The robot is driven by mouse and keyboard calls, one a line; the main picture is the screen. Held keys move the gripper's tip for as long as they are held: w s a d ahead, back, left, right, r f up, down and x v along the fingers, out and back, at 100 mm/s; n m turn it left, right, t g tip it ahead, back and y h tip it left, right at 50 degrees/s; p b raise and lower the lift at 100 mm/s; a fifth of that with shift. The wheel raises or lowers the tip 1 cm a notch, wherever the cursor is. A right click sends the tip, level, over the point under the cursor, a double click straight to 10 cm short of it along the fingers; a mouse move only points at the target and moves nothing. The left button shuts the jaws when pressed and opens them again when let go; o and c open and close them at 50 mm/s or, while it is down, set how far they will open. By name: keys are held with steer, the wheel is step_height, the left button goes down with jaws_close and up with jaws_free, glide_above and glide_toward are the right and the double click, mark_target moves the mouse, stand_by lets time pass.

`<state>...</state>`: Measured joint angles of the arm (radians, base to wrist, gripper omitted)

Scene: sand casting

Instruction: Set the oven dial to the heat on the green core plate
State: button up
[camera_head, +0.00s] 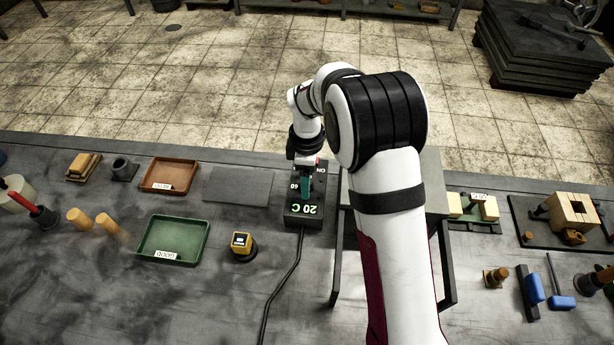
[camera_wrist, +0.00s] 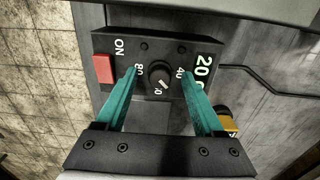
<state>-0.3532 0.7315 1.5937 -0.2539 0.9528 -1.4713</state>
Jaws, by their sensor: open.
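The oven dial (camera_wrist: 162,76) is a small black knob with a white mark, on a dark control box (camera_head: 312,214). Its mark points down and slightly right in the wrist view. Numbers 80 and 40 show beside the dial, with another partly readable below. The box's display reads 20 C (camera_head: 303,209). My gripper (camera_wrist: 160,78) is open, its teal fingers on either side of the dial with gaps visible; it also shows over the box in the head view (camera_head: 307,182). A dark greenish plate (camera_head: 487,227) carries pale yellow blocks and a small label, too small to read.
A red switch (camera_wrist: 103,69) marked ON sits on the box. A black cable (camera_head: 285,275) runs from it. A green tray (camera_head: 150,258) and a brown tray (camera_head: 169,188) lie left. A yellow-faced device (camera_head: 241,243) stands near the box. My arm hides part of the bench.

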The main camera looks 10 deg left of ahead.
steer(key=shift+f, duration=0.1)
jaws_close()
stand_by(0.3)
steer(key=shift+m, duration=0.3)
steer(key=m, duration=0.3)
steer(key=shift+m, duration=0.4)
steer(key=shift+a+m, duration=0.1)
steer(key=shift+m, duration=2)
jaws_free()
